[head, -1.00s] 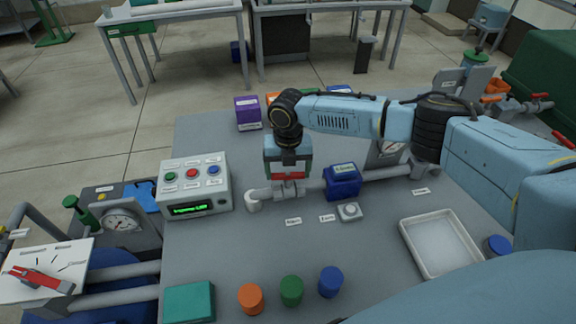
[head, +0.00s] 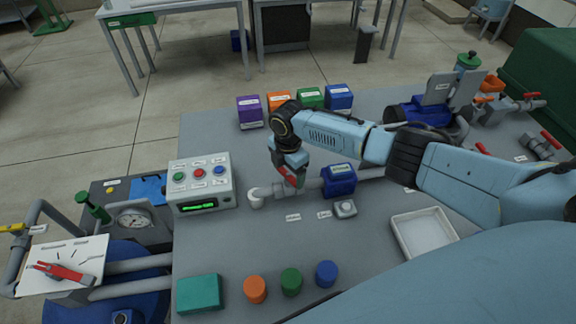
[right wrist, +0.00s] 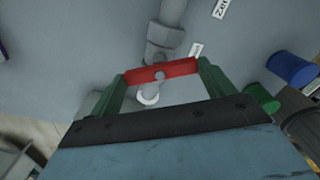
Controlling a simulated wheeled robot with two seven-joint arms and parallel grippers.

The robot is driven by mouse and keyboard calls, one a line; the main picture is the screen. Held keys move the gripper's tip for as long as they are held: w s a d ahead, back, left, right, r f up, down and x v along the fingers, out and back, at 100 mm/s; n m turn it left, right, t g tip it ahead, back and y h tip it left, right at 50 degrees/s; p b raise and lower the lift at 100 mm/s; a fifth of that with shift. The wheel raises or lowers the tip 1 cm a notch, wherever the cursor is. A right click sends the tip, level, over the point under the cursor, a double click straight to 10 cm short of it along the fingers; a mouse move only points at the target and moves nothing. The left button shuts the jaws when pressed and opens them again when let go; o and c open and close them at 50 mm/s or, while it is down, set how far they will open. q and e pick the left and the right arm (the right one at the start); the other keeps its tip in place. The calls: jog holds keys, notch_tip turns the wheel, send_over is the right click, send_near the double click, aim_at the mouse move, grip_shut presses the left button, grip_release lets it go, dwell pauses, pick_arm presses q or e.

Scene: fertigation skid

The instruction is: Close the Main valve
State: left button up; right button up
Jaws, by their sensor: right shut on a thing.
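The valve with a red handle (right wrist: 162,72) sits on the grey pipe (right wrist: 172,14) and shows up close in the right wrist view. The handle lies crosswise to the pipe there. My right gripper (head: 290,181) comes down on this valve, left of the blue meter block (head: 339,180) on the pipe. Its two green fingers (right wrist: 161,88) are at the two ends of the handle and hold it. In the head view the gripper hides most of the valve. The label (head: 293,217) in front of it is too small to read. My left gripper is not in view.
A control box (head: 200,183) with coloured buttons and a green display stands left of the valve. Several coloured blocks stand behind. A teal block (head: 199,294), coloured caps and a white tray (head: 423,234) are in front. Another red handle (head: 60,272) is on a white panel far left.

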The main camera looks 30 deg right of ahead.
aim_at(289, 174)
jog(key=m+p, duration=0.1)
jog(key=m, duration=0.1)
jog(key=m+p, duration=0.1)
jog(key=m, duration=0.2)
jog(key=shift+w+d+r+m, duration=0.1)
jog(key=shift+r+m, duration=0.05)
jog(key=shift+m, duration=0.15)
dwell(0.4)
jog(key=o, duration=0.9)
notch_tip(289, 174, up, 13)
jog(key=p, duration=0.1)
jog(key=shift+r, duration=0.15)
